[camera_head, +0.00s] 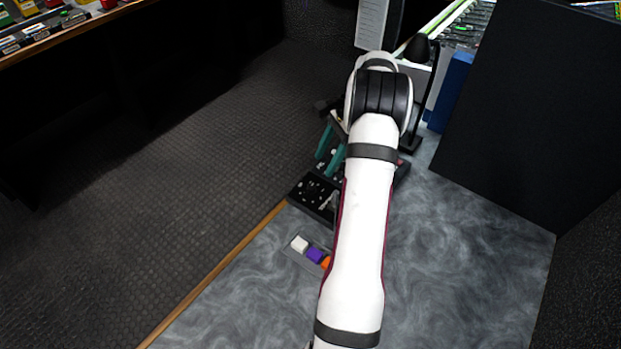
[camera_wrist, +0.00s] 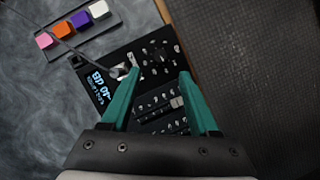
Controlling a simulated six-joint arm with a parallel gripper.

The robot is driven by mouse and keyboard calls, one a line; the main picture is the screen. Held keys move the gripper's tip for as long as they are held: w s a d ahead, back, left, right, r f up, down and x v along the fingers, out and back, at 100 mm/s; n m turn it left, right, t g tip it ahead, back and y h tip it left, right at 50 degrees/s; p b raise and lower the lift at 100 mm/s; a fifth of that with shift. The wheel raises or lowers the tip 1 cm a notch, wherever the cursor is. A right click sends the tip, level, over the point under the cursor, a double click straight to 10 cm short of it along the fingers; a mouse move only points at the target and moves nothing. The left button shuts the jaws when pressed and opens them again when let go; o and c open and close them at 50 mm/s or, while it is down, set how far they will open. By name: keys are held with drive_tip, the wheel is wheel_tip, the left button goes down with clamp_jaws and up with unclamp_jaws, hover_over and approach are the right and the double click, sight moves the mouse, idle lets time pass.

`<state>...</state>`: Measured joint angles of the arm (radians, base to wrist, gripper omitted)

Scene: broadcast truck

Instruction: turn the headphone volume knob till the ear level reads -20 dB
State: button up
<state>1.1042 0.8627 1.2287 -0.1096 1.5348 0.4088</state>
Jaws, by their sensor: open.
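A black control panel (camera_head: 312,196) sits on the grey marbled desk, partly hidden by my arm in the head view. In the wrist view the panel (camera_wrist: 146,52) carries several small knobs, buttons and faders. Its small display (camera_wrist: 98,88) shows pale blue text, turned about and too small to read surely. I cannot tell which knob is the headphone volume knob. My gripper (camera_wrist: 159,73) is open, its two teal fingers pointing at the panel with knobs showing between the tips. It also shows in the head view (camera_head: 331,148). I see no contact with a knob.
A thin dark stalk with a greyish tip (camera_wrist: 117,72) reaches over the panel close to the left fingertip.

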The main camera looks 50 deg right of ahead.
sight(312, 187)
drive_tip(key=x, duration=0.8)
drive_tip(key=shift+w+a+f, duration=0.1)
drive_tip(key=shift+a+f, duration=0.05)
drive_tip(key=shift+f, duration=0.05)
clamp_jaws()
